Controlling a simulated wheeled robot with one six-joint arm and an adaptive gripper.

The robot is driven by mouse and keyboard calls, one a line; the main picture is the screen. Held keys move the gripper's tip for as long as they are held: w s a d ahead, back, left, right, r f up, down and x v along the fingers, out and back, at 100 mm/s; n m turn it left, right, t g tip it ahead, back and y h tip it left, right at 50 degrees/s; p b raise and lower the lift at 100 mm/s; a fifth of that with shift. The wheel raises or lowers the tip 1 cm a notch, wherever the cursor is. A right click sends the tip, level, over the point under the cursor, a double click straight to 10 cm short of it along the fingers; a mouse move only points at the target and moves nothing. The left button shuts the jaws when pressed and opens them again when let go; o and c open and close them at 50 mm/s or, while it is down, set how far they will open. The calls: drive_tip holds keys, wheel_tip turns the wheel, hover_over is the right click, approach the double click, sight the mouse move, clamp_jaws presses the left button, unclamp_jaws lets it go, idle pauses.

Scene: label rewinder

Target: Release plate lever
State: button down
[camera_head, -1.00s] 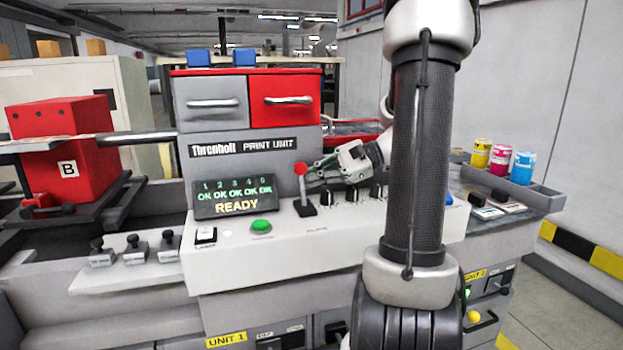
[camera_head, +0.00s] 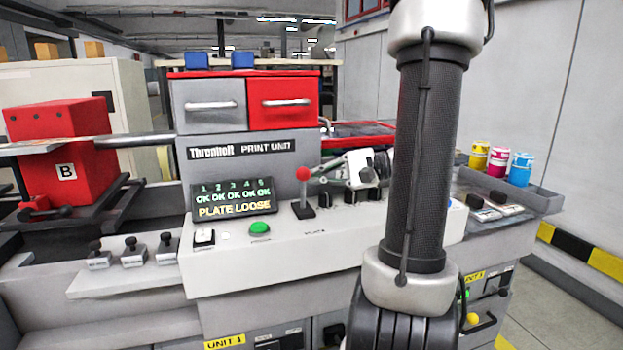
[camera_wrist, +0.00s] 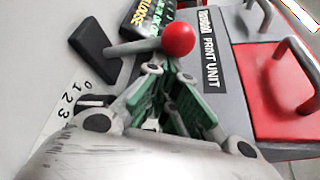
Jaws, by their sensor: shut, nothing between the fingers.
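The plate lever is a short stick with a red ball knob (camera_head: 303,174) on a black base (camera_head: 303,210), standing on the white control panel. In the wrist view the red ball (camera_wrist: 178,39) is just beyond my fingertips, with the lever's shaft running left to its black base (camera_wrist: 94,48). My gripper (camera_head: 328,167) is shut and empty, right of the knob; its green-padded fingers (camera_wrist: 176,82) show in the wrist view. Whether a finger touches the knob I cannot tell. The display (camera_head: 234,201) reads "PLATE LOOSE", with OK under each number. My arm hides part of the panel.
A green button (camera_head: 260,229) and a white switch (camera_head: 204,237) lie left of the lever. Black knobs (camera_head: 324,196) stand close to its right. The grey and red drawers (camera_head: 284,100) rise behind. Ink cans (camera_head: 498,161) stand in a tray at the right.

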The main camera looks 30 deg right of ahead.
drive_tip(key=shift+s+a+r, duration=0.1)
drive_tip(key=shift+s+a, duration=0.05)
drive_tip(key=shift+s, duration=0.35)
drive_tip(key=shift+s+a+r, duration=0.1)
drive_tip(key=shift+s+a, duration=0.05)
drive_tip(key=shift+s, duration=0.35)
drive_tip(key=shift+s+f, duration=0.1)
drive_tip(key=shift+s, duration=0.05)
